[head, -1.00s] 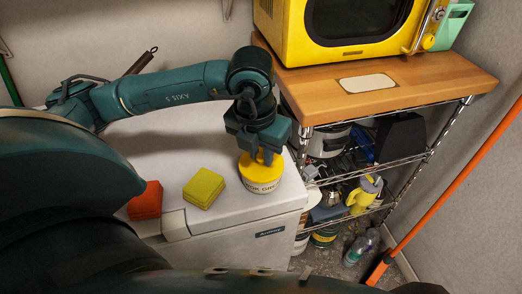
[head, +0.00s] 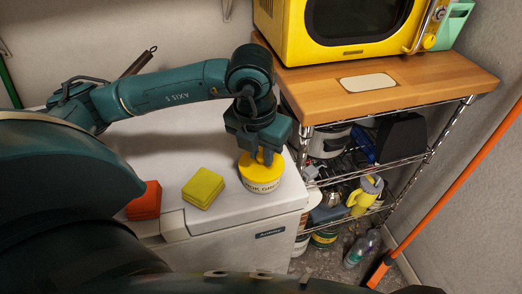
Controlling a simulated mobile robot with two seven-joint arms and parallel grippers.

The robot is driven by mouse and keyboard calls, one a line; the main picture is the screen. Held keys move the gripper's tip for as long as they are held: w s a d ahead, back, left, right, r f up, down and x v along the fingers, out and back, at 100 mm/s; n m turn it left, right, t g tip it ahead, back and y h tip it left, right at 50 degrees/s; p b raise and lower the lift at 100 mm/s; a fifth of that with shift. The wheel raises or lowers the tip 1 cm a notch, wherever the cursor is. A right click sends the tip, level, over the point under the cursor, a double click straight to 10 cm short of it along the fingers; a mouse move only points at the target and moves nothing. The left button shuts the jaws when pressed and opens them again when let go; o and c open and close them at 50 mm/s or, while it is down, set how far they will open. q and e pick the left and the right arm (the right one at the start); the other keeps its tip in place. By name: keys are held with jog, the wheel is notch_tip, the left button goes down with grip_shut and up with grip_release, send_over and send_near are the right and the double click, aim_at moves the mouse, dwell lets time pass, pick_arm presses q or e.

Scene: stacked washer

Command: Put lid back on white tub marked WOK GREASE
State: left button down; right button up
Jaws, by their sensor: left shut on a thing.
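The white tub (head: 262,187) with dark lettering stands upright on the white machine top, near its right front corner. Its yellow lid (head: 261,173) sits on top of the tub and looks about level. Whether it is pressed fully down I cannot tell. My left gripper (head: 264,157) points down over the tub and is shut on the yellow lid, at its raised middle. The fingers hide part of the lid's far side. My right gripper is not in view.
A yellow sponge block (head: 203,188) and a red block (head: 145,201) lie left of the tub on the white machine top (head: 185,150). A wire shelf with a wooden top (head: 430,82) and a yellow microwave (head: 345,30) stands to the right.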

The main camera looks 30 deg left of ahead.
pick_arm(q)
jog(key=c, duration=1.2)
grip_release()
jog(key=shift+o, duration=0.5)
jog(key=o, duration=0.4)
jog(key=shift+r+p, duration=0.9)
jog(key=shift+r, duration=0.6)
jog(key=shift+r+p, duration=1.25)
jog(key=shift+r, duration=0.8)
jog(key=shift+c, duration=0.3)
